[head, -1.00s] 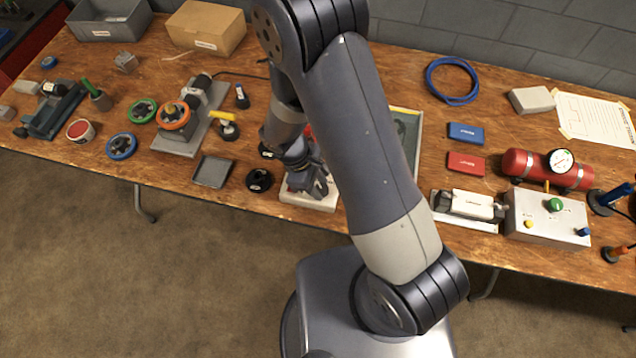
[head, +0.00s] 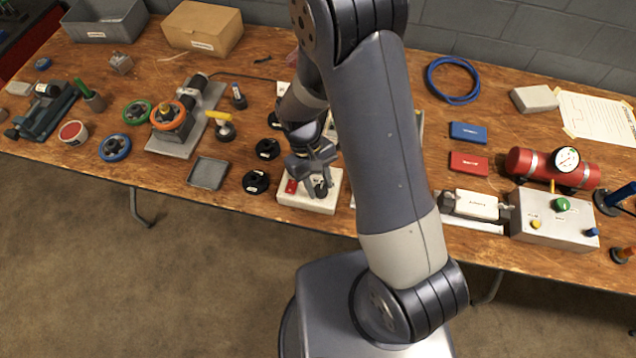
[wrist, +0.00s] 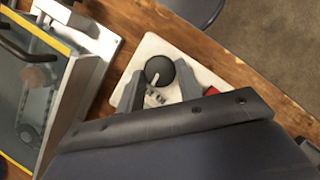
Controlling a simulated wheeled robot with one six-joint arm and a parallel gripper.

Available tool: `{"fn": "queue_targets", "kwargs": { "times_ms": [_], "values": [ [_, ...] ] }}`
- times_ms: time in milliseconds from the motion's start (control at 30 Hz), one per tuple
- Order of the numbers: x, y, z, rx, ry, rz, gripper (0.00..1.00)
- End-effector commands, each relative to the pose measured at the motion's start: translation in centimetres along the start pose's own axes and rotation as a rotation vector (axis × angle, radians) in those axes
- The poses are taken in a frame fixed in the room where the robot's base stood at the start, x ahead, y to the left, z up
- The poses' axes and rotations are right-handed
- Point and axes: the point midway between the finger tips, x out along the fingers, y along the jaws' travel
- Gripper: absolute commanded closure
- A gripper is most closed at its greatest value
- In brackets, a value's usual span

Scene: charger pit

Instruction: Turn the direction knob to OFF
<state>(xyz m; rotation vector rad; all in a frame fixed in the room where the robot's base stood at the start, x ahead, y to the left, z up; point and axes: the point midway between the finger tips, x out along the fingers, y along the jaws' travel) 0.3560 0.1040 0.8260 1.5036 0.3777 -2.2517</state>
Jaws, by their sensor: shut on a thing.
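The direction knob (wrist: 160,70) is a round dark knob with a white pointer line, on a cream control box. In the wrist view the pointer is angled toward small labels beside it, too blurred to read. The box (head: 300,204) lies near the table's front edge in the head view, where the knob (head: 321,189) shows just below the jaws. My gripper (wrist: 160,82) is shut on the knob, with one finger at each side of it. In the head view my gripper (head: 314,172) is over the box, beside its red part (head: 291,187).
A yellow-edged framed panel (wrist: 60,48) lies close beside the box in the wrist view. Black round knobs (head: 256,182) and a grey tray (head: 207,174) are to the left. A grey control box (head: 553,222) and red cylinder (head: 535,163) are to the right.

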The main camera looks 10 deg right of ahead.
Motion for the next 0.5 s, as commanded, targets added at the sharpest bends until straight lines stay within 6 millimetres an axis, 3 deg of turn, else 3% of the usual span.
{"fn": "queue_targets", "kwargs": {
  "times_ms": [500],
  "values": [
    [-0.05,0.05,-0.02,0.052,0.001,-0.021,0.89]
  ]
}}
